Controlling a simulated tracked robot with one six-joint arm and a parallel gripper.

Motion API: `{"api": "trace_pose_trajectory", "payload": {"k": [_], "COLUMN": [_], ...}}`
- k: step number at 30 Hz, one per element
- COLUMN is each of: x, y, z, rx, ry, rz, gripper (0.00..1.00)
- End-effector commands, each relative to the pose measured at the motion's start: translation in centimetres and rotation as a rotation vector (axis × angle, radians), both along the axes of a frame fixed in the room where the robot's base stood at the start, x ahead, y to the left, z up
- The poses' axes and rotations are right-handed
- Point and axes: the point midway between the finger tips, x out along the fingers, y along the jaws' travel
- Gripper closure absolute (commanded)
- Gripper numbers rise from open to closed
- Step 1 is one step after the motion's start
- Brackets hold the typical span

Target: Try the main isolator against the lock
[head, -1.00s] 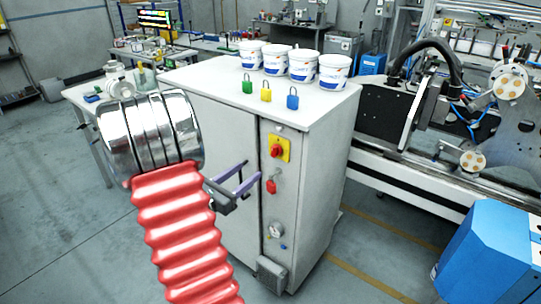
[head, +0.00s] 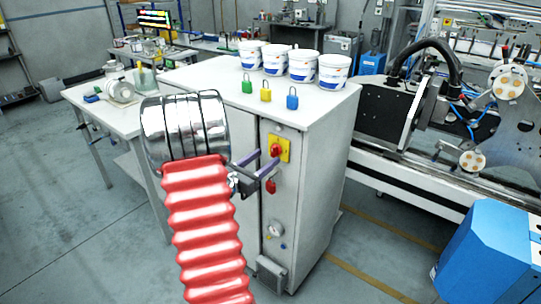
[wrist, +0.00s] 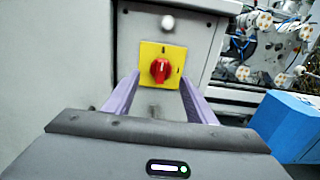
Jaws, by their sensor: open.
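The main isolator is a red rotary knob (head: 276,149) on a yellow plate (head: 285,142), high on the grey cabinet's front. In the wrist view the knob (wrist: 160,69) has a white line pointing about upright, toward a dark mark at the plate's top. My gripper (head: 269,157) is open, its two purple fingers toward the isolator. In the wrist view the fingers (wrist: 160,78) lie left and right of the knob, with nothing held; I cannot tell whether they touch the plate. A red padlock (head: 271,187) hangs below the isolator; the wrist view does not show it.
Green (head: 247,87), yellow (head: 266,94) and blue (head: 292,101) padlocks stand on the cabinet top (head: 215,75), before several white tubs (head: 302,67). A gauge (head: 275,229) sits lower on the panel. A machine (head: 395,110) and a blue box (head: 490,250) are at right.

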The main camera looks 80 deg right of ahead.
Motion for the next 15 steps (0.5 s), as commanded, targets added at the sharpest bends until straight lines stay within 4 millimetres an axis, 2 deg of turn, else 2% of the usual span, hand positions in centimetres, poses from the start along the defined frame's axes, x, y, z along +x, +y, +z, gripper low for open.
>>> {"api": "trace_pose_trajectory", "payload": {"k": [6, 15], "x": [-1.2, -1.6], "y": [-2.7, -3.8], "z": [0.0, 0.0], "rx": [0.0, -0.001], "ry": [0.0, 0.0], "rz": [-0.002, 0.001], "gripper": [0.49, 0.49]}}
